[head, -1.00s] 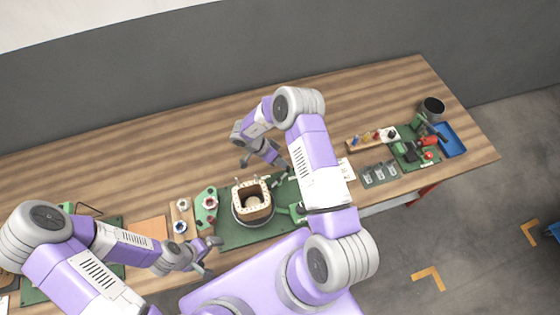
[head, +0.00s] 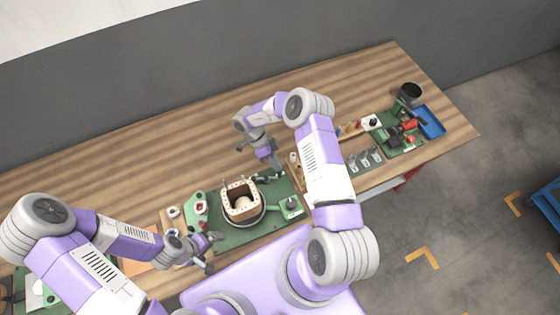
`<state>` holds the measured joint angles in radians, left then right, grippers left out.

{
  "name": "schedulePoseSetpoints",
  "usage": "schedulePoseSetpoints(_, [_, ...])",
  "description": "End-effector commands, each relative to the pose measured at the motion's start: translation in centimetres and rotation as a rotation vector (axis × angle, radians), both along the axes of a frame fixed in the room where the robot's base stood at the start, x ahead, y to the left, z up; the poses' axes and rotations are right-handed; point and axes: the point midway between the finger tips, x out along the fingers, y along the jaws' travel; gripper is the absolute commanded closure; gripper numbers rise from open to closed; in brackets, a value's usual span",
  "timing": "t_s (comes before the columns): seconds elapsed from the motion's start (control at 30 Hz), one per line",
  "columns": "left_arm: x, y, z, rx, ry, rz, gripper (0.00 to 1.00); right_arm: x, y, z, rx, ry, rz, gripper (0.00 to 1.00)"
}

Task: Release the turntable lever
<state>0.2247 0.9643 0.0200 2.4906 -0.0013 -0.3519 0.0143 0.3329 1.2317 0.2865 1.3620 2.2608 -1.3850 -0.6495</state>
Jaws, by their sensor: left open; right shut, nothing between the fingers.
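The turntable (head: 262,214) is a round grey base on a green plate (head: 225,240) at the bench's front. A square, light wooden coil frame (head: 240,188) with a hollow middle stands on it. A small green part with a dark knob (head: 291,203) sits at the plate's right side; I cannot tell surely whether it is the lever. My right gripper (head: 276,166) is shut and empty, pointing down just behind the coil frame near the plate's back edge. Small grey parts (head: 268,179) lie close under it; contact is unclear. My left gripper (head: 212,252) is open and empty, left of and in front of the turntable.
A green holder (head: 197,205) stands left of the turntable. At right are a grey rack (head: 366,160), a green board with tools (head: 398,140), a blue tray (head: 432,121) and a dark cup (head: 410,93). The bench's back left is clear. My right arm hides part of the bench.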

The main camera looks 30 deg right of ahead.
Motion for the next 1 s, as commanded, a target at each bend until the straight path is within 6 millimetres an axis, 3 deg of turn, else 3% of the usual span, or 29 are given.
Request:
schedulePoseSetpoints(0.77, [0.0, 0.0, 0.1, 0.000, 0.000, 0.000, 0.05, -0.1, 0.3, 0.0, 0.000, 0.000, 0.011, 1.00])
schedulePoseSetpoints(1.0, [0.0, 0.0, -1.1, 0.000, 0.000, 0.000, 0.05, 1.2, -1.4, -0.3, -0.001, -0.004, -0.009, 1.00])
